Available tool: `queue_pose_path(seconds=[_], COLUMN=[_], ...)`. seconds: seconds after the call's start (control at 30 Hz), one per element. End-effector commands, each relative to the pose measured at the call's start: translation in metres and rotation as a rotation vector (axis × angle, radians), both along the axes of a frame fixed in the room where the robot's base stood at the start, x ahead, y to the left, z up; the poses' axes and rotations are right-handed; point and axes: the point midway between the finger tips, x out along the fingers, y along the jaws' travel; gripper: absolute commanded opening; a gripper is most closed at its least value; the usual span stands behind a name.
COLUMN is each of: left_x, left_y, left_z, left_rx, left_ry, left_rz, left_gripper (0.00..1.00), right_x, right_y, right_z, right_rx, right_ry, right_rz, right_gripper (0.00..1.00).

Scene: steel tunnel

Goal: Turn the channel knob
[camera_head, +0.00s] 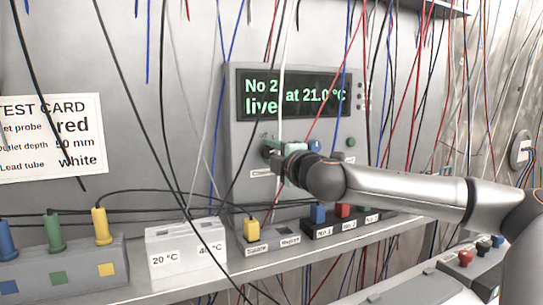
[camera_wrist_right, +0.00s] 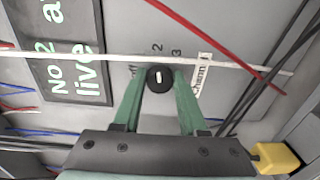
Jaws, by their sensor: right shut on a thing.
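The channel knob (camera_wrist_right: 159,78) is a round black knob with a short white mark on its face, on the grey instrument panel. In the right wrist view it sits between the green fingertips of my right gripper (camera_wrist_right: 158,84), which are shut on it from both sides. The numbers 2 and 3 and a "Channel" label (camera_wrist_right: 200,75) are beside it. In the head view my right gripper (camera_head: 270,150) reaches the panel below the display (camera_head: 295,92), which reads "No 2 live at 21.0 °C"; the knob is mostly hidden there. My left gripper is not in view.
Many thin cables hang in front of the panel; a white one crosses just by the knob. A shelf holds a white 20/40 °C block (camera_head: 186,250), a grey block with coloured probes (camera_head: 60,270) and a yellow plug (camera_head: 252,230). A test card (camera_head: 50,138) is on the left wall.

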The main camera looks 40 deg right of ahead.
Motion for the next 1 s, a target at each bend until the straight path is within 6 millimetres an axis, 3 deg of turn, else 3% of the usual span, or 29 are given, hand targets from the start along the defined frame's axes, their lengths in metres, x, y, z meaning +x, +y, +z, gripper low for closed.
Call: queue_pose_path(seconds=[0.5, 0.53, 0.8, 1.0], left_x=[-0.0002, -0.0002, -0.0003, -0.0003], left_y=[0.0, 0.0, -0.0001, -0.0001], left_z=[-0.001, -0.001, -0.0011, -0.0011], left_rx=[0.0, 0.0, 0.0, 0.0], left_ry=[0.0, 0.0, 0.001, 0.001], left_rz=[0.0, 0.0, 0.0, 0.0], left_gripper=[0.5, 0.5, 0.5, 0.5], right_x=[0.0001, 0.0001, 0.0, 0.0], right_y=[0.0002, 0.0002, 0.0001, 0.0001], right_z=[-0.0005, -0.0005, -0.0003, -0.0002], right_rx=[0.023, 0.023, 0.022, 0.022], right_ry=[-0.006, -0.006, -0.006, -0.007], right_rz=[0.001, 0.001, 0.001, 0.0], right_gripper=[0.0, 0.43, 0.72, 0.72])
